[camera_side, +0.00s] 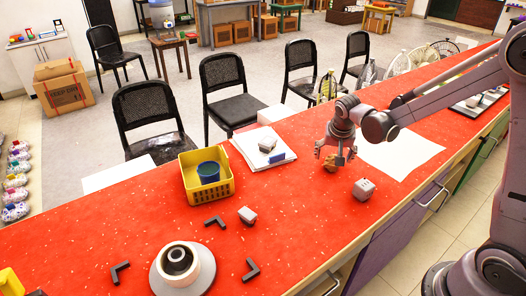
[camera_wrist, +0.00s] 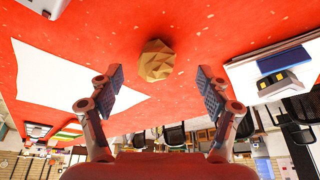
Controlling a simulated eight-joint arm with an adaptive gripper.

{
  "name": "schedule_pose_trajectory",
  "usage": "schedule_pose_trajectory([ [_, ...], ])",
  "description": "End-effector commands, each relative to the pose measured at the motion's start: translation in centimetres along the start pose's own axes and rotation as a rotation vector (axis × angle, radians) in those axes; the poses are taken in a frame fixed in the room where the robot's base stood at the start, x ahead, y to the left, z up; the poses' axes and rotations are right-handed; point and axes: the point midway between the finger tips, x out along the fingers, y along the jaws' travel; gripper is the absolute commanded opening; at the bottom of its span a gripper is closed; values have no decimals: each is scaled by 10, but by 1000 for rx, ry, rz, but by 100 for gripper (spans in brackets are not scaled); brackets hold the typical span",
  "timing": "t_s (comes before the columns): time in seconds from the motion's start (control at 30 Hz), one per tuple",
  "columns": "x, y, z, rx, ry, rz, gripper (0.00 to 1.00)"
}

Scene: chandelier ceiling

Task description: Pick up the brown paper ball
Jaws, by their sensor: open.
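The brown paper ball (camera_wrist: 156,60) is a crumpled tan lump on the red counter. In the wrist view it lies beyond my fingertips, roughly midway between them and a little above their line. In the side view the ball (camera_side: 330,163) shows partly hidden by my gripper (camera_side: 336,156), which is low over the counter at it. In the wrist view my gripper (camera_wrist: 160,88) is open, its two blue-padded fingers wide apart with nothing between them. I cannot tell whether a finger touches the ball.
A white sheet (camera_side: 402,153) lies right of the ball. A paper stack (camera_side: 247,153) and yellow basket (camera_side: 188,184) with a blue cup (camera_side: 208,172) are to the left. Red counter between is clear.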

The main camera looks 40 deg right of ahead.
Motion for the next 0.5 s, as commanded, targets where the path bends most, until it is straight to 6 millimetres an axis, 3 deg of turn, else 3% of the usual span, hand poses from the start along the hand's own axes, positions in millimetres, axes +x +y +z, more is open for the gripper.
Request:
schedule_pose_trajectory([
  [0.5,49,5,-10,0,0,-1,78],
])
